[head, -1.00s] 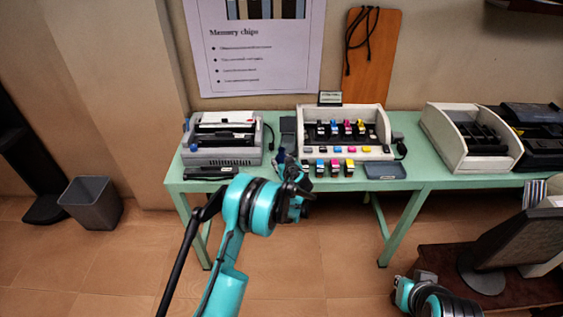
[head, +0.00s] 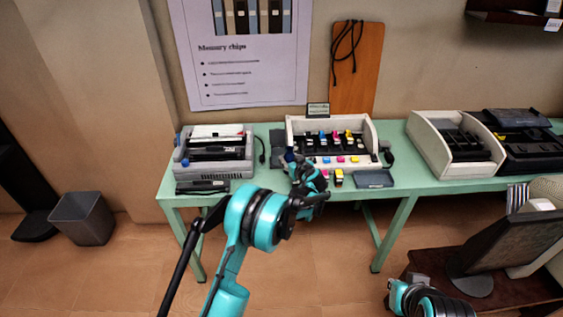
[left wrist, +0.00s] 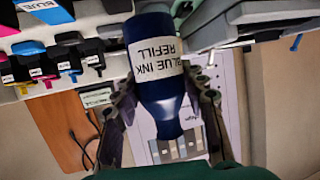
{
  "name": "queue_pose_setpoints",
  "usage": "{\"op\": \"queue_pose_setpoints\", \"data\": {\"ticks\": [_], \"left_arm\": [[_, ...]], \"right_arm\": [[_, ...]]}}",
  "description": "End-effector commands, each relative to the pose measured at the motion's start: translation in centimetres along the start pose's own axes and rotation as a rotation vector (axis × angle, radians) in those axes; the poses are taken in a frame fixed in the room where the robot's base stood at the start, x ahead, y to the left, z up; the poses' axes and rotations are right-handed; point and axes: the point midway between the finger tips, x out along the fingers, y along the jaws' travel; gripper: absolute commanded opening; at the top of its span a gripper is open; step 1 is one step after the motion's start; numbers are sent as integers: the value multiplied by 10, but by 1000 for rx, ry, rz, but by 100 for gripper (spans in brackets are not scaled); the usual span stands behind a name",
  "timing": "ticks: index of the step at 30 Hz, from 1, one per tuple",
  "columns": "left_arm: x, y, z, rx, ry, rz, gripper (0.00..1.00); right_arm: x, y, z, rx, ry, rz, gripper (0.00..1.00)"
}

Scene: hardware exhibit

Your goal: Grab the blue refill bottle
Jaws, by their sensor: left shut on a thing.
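The blue refill bottle (left wrist: 166,90) fills the middle of the left wrist view, dark blue with a white label reading "BLUE INK REFILL". My left gripper (left wrist: 160,112) is shut on it, one finger on each side. In the head view my left gripper (head: 308,180) is at the front edge of the green table, before the white printer. There the bottle is mostly hidden by the gripper. I cannot tell whether it still touches the table. Part of my right arm shows at the bottom right of the head view; its gripper is out of sight.
The white printer (head: 300,133) with coloured cartridges stands close behind the gripper. Small cartridges (head: 338,177) and a dark flat pad (head: 374,179) lie to its right. A grey printer (head: 215,168) is to the left on the green table (head: 400,172).

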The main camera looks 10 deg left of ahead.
Motion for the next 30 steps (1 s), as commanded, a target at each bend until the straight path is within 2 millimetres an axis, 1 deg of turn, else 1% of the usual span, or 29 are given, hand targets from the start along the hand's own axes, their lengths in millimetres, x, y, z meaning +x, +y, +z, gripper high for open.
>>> {"op": "queue_pose_setpoints", "data": {"ticks": [6,15,21,30], "left_arm": [[-12,19,-9,1,1,1,10],[-21,36,-16,1,0,1,10],[-24,40,-18,1,0,0,10],[-26,43,-19,0,0,-1,10]], "right_arm": [[-5,0,-4,0,0,0,0],[-8,0,-6,0,0,0,0],[-9,0,-6,0,0,0,0],[-9,0,-7,0,0,0,0]]}}
